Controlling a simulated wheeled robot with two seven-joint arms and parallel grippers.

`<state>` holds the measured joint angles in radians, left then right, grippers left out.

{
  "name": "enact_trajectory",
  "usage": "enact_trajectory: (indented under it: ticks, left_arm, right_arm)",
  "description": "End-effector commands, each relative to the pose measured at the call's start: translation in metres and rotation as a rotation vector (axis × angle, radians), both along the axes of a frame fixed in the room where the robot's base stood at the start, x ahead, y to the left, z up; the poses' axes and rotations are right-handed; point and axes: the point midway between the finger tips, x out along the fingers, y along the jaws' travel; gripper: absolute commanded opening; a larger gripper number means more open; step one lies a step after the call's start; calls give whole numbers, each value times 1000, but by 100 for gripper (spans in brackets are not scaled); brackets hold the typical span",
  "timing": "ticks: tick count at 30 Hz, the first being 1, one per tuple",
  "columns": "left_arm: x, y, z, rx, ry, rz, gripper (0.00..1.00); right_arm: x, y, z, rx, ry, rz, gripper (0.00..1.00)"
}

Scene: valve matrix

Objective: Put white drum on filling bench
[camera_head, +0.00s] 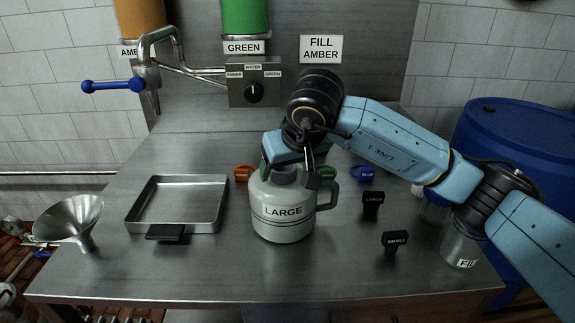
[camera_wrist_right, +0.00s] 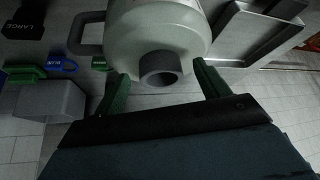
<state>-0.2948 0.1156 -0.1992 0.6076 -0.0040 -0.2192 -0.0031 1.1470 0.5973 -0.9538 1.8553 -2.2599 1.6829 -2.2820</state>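The white drum (camera_head: 283,222), a pale jug labelled LARGE with a side handle, stands upright on the steel bench (camera_head: 200,275). My right gripper (camera_head: 297,171) is right above it, at its neck. In the right wrist view the drum (camera_wrist_right: 165,28) has its grey neck between the two green fingers of my right gripper (camera_wrist_right: 160,82). Both fingers stand apart from the neck with gaps on each side, so the gripper is open. The wrist partly hides the drum's top in the head view. My left gripper is not in view.
A shallow steel tray (camera_head: 180,178) and a funnel (camera_head: 72,217) are left of the drum. Black tags LARGE (camera_head: 372,204) and SMALL (camera_head: 394,240) stand right of it. A steel can (camera_head: 461,247) and a blue barrel (camera_head: 520,130) are farther right. A blue-levered tap (camera_head: 112,86) is at the back left.

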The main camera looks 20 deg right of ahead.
Motion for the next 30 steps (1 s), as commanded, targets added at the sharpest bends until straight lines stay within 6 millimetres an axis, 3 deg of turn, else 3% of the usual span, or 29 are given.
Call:
enact_trajectory:
  ticks: [8,21,30]
  left_arm:
    - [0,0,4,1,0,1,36]
    - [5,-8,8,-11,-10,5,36]
    - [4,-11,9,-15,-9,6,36]
  right_arm:
    - [0,0,4,1,0,1,74]
    - [-42,-4,78,0,-4,2,74]
    - [-59,-7,105,1,-1,1,74]
